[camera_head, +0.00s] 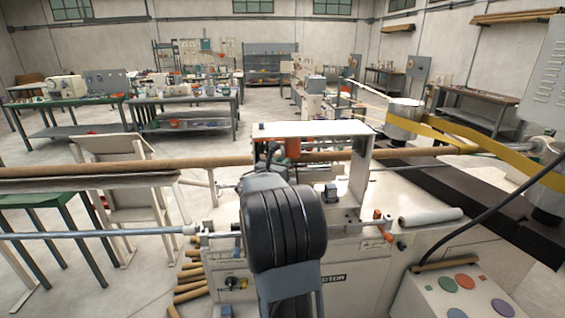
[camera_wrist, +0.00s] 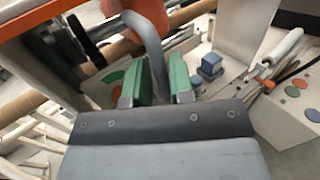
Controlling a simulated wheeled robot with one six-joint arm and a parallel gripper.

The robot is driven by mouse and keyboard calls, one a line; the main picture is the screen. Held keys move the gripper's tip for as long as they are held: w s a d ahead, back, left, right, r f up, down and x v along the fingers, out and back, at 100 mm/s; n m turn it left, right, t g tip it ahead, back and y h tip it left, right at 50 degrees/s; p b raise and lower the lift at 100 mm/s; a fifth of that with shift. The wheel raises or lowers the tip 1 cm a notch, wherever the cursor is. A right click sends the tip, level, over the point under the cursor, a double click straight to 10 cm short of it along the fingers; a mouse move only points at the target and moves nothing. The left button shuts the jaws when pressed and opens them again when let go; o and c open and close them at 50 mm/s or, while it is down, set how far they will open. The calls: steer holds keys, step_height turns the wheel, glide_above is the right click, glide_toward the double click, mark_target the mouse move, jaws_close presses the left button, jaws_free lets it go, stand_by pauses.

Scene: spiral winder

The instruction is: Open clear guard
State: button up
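The green fingertips of my gripper (camera_wrist: 162,82) show in the wrist view, a little apart. A grey bent bar (camera_wrist: 146,36) runs down between them; I cannot tell whether both fingers touch it. In the head view my dark wrist and arm hide the gripper and part of the winder (camera_head: 355,250). The clear guard itself cannot be made out, and I cannot tell whether the grey bar belongs to it. A white top frame (camera_head: 310,130) stands over the winder head, with an orange part (camera_head: 293,147) under it.
A long brown tube (camera_head: 225,160) crosses the winder. A yellow belt (camera_head: 450,137) runs around a metal drum (camera_head: 404,118) at right. A white roll (camera_head: 430,217) lies on the machine top. A button panel (camera_head: 462,290) stands front right. Green-legged benches stand behind at left.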

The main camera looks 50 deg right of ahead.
steer(key=shift+w+d, duration=0.1)
steer(key=shift+d, duration=0.2)
jaws_close()
